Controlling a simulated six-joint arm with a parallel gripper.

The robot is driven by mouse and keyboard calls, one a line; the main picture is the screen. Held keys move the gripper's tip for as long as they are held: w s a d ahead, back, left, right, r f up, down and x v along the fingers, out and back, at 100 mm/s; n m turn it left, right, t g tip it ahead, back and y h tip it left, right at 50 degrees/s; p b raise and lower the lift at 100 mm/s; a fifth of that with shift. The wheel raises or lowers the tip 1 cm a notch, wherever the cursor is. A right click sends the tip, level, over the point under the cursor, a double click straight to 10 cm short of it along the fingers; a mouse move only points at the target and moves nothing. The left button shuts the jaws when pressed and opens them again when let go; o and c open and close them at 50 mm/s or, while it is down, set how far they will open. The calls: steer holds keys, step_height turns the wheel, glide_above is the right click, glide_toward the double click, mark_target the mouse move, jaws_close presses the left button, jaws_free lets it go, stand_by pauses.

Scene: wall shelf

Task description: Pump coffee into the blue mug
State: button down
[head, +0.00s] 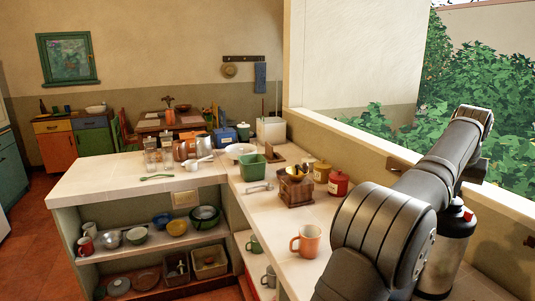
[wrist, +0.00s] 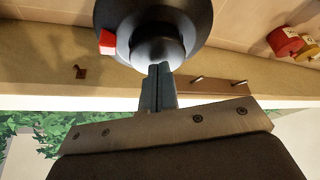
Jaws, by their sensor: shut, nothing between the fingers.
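A pump flask (head: 450,250) with a steel body and black top stands on the counter at the right, partly hidden behind my arm. In the wrist view its round black lid (wrist: 198,22) and grey domed pump knob (wrist: 158,48) fill the top middle, with a red part (wrist: 107,42) at the lid's left side. My gripper (wrist: 160,70) is shut and empty, its fingertips at the dome's edge; I cannot tell whether they touch it. An orange mug (head: 306,241) stands on the counter left of my arm. I cannot make out a blue mug; my arm hides part of the counter.
Red (head: 338,183) and yellow (head: 321,172) canisters and a wooden grinder (head: 294,187) stand farther back on the counter. A green container (head: 252,168) and a spoon (head: 259,186) lie beyond. Green mugs (head: 254,244) are on the shelf below.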

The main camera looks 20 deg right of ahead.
steer(key=shift+f, duration=0.65)
steer(key=w+a+r+n+t, duration=0.1)
steer(key=w+a+n, duration=0.1)
steer(key=a, duration=1.6)
steer(key=w+a+n, duration=0.2)
steer(key=w+a, duration=0.1)
steer(key=a, duration=1.5)
steer(key=s+a+f+n, duration=0.1)
steer(key=s+a+f, duration=0.4)
steer(key=a, duration=0.3)
steer(key=s+a+f+n+t+y, duration=0.1)
steer(key=s+a+f, duration=0.4)
steer(key=a+f, duration=0.3)
steer(key=s+a+f+n, duration=0.1)
steer(key=s+a+f, duration=0.4)
steer(key=a+f, duration=0.2)
steer(key=shift+s+a+f+t+y, duration=0.2)
steer(key=shift+s+a+t+y, duration=0.15)
steer(key=shift+a, duration=0.75)
